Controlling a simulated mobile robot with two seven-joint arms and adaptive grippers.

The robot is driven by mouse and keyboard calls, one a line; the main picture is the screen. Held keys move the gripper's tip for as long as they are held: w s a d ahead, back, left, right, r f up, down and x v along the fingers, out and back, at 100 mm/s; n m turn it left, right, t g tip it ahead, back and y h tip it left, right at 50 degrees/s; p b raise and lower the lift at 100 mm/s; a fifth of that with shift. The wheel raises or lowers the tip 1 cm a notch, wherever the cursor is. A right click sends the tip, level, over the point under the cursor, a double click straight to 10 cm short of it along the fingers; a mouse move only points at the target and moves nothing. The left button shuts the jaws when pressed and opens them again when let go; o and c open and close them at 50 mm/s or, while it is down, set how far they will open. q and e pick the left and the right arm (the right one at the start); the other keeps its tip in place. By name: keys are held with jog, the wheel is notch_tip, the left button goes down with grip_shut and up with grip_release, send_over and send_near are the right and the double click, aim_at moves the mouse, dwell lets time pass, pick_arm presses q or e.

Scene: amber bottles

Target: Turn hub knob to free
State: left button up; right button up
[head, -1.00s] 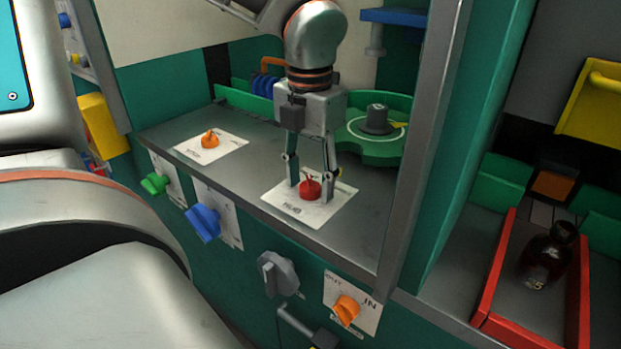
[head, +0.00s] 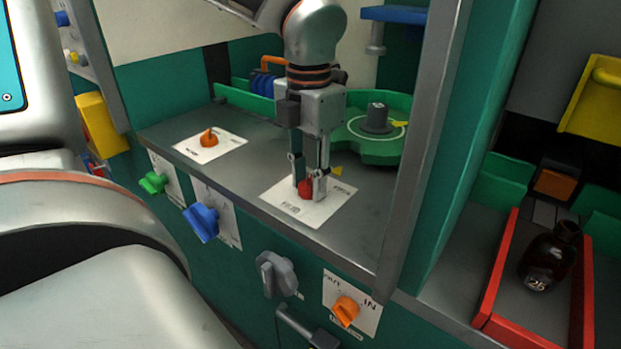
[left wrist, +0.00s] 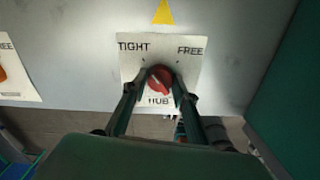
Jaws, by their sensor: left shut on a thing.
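The red hub knob (head: 305,189) sits on a white label plate (head: 330,205) on the grey counter. In the left wrist view the knob (left wrist: 159,80) shows above the word HUB, with TIGHT printed at upper left and FREE at upper right. A pale mark on the knob slants toward the upper left. My left gripper (head: 309,191) points down and is shut on the knob, one finger on each side. The fingers (left wrist: 157,88) hide part of the knob's sides. My right gripper is not in view.
An orange knob (head: 209,138) on its own plate is to the left on the counter. A green round turntable (head: 385,150) stands behind. Green, blue, grey and orange knobs line the front panel. A grey post (head: 425,140) rises right of my gripper. A dark bottle (head: 549,258) stands in a red-edged tray (head: 494,270).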

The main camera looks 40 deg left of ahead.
pick_arm(q)
jog(key=m+b, duration=0.1)
jog(key=m, duration=0.2)
jog(key=shift+m, duration=0.3)
jog(key=m, duration=0.4)
jog(key=shift+m+b, duration=0.3)
jog(key=m, duration=0.4)
jog(key=shift+r+m, duration=0.1)
jog(key=shift+m, duration=2)
jog(key=o, duration=1.1)
